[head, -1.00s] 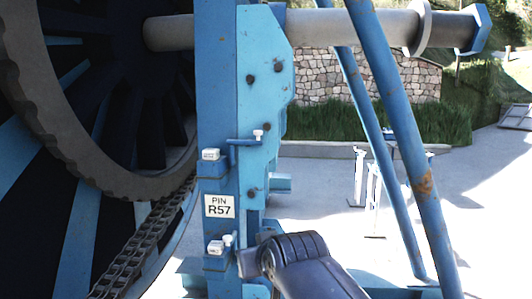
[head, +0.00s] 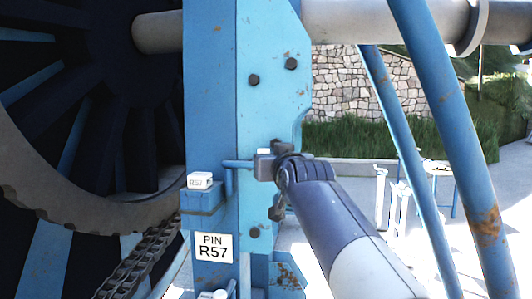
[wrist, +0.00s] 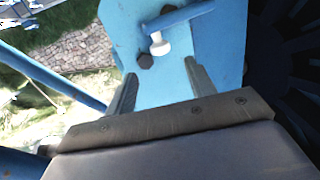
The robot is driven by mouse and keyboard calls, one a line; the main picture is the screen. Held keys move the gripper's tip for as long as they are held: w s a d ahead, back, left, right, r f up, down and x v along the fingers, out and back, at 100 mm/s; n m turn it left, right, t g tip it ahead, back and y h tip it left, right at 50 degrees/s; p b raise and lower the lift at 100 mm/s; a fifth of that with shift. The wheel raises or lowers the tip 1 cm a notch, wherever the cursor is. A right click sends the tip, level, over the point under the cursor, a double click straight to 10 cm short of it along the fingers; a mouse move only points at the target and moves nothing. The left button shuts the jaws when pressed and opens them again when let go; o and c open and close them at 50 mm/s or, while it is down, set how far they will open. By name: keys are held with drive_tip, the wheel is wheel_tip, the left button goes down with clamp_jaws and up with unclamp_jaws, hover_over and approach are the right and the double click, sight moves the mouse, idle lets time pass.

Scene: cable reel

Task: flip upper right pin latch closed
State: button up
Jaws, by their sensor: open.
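The upper pin latch is a blue bar (head: 238,164) on the light-blue plate of the post; its far end is hidden behind my gripper in the head view. In the wrist view the blue bar (wrist: 180,17) crosses the top, with a white knob (wrist: 158,44) on it. My gripper (wrist: 160,68) is open and empty, its two fingers pointing at the plate on either side of a line to the knob. The knob looks just beyond the fingertips, not between them. A white block (head: 200,180) sits on a blue bracket left of the bar.
A PIN R57 sign (head: 213,248) is on the post below. A lower white knob (head: 220,295) shows at the bottom edge. The large reel (head: 60,110) and chain (head: 140,262) are at left. Blue slanted struts (head: 440,110) stand at right. Dark bolts stud the plate.

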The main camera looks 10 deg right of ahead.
drive_tip(key=w+p, duration=0.3)
drive_tip(key=w, duration=0.5)
drive_tip(key=shift+w, duration=0.3)
drive_tip(key=shift+f, duration=0.1)
drive_tip(key=shift+c, duration=0.5)
clamp_jaws()
